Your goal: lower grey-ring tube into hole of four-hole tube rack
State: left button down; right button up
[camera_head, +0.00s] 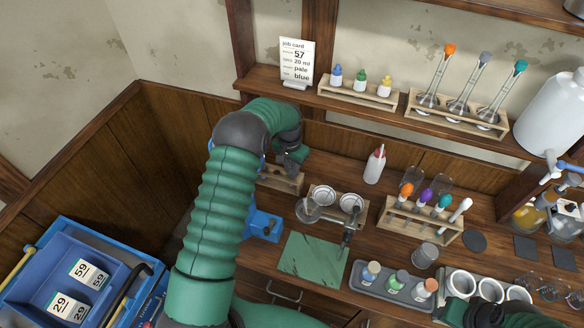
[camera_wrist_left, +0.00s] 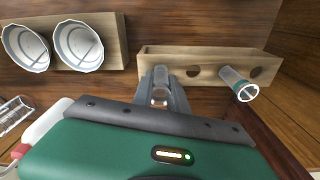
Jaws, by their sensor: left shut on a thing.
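The wooden four-hole tube rack (camera_head: 279,180) stands at the back of the bench, partly hidden by my left arm. It also shows in the left wrist view (camera_wrist_left: 210,54). My left gripper (camera_head: 296,158) is over the rack. In the left wrist view my left gripper (camera_wrist_left: 164,88) is shut on a clear tube (camera_wrist_left: 160,97), seen nearly end-on at the rack's left end. Its ring looks greyish. I cannot tell whether its lower end is inside a hole. A teal-ring tube (camera_wrist_left: 240,86) stands in the rack farther right.
A wooden holder with two white cups (camera_head: 350,201) is right of the rack. A squeeze bottle (camera_head: 374,164) and a rack of coloured-cap droppers (camera_head: 420,218) stand farther right. A green mat (camera_head: 313,258) lies in front. A wooden wall closes the rack's other side.

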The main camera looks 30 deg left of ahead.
pick_arm(q)
jog(key=shift+f, duration=0.15)
jog(key=shift+f+b, duration=0.4)
jog(key=shift+w, duration=0.1)
jog(key=c, duration=1.2)
grip_release()
jog(key=shift+c, duration=0.2)
notch_tip(320, 180, up, 9)
jog(key=p, duration=0.6)
jog(key=shift+r, duration=0.1)
